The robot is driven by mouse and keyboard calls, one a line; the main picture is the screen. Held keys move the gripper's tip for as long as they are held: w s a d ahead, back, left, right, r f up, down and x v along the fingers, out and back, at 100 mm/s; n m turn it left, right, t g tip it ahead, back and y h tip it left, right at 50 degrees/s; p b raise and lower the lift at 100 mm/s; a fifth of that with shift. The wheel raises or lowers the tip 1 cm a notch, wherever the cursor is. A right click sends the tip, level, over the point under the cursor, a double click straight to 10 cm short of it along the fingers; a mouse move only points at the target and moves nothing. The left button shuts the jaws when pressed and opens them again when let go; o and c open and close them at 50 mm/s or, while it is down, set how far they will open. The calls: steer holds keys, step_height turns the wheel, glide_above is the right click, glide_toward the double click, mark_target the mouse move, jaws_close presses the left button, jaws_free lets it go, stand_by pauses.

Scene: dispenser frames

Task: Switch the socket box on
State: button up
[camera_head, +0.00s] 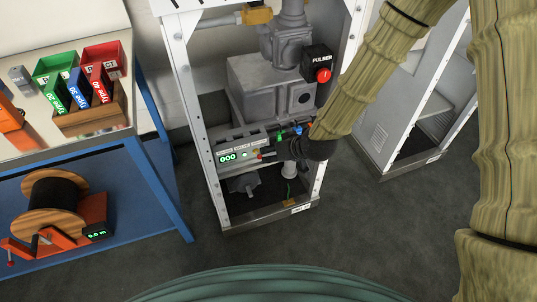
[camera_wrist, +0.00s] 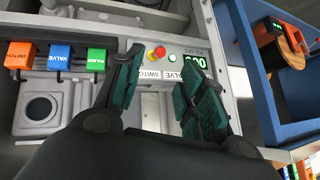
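The socket box (camera_head: 236,148) sits low in the white dispenser frame, with a lit green display reading zeros. In the wrist view, its panel (camera_wrist: 183,45) carries a small red-and-yellow switch (camera_wrist: 157,53), a pale round light (camera_wrist: 172,58) and the display (camera_wrist: 196,62). White labels read SWITCH and VALVE. My gripper (camera_wrist: 162,70) is open and empty, its dark green-padded fingers spread on either side of the switch and light. I cannot tell whether they touch the panel. In the head view, my dark wrist (camera_head: 318,149) is right of the box and the fingers are mostly hidden.
Orange SWITCH (camera_wrist: 20,55), blue VALVE (camera_wrist: 60,57) and green PULSER (camera_wrist: 96,60) plugs sit beside the box. A PULSER unit with a red button (camera_head: 323,75) is above. A blue workbench (camera_head: 160,190) stands left; the floor in front is clear.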

steer(key=shift+s+d+r, duration=0.3)
steer(key=shift+s+r, duration=0.1)
steer(key=shift+r, duration=0.15)
steer(key=s+d+f+m+g+h+p, duration=0.1)
steer(key=s+d+f+g+p, duration=0.1)
steer(key=s+d, duration=0.4)
steer(key=s+d+f+m+g+h+p, duration=0.1)
steer(key=s+d+f+p, duration=0.3)
steer(key=s, duration=1.2)
steer(key=s+d+f+m+g+h+p, duration=0.2)
steer(key=s+d+f, duration=0.5)
steer(key=s, duration=0.4)
steer(key=shift+d+f+g+h+p, duration=0.3)
steer(key=shift+f+g+h+p, duration=0.15)
steer(key=shift+g+h+p, duration=0.2)
steer(key=shift+s, duration=0.1)
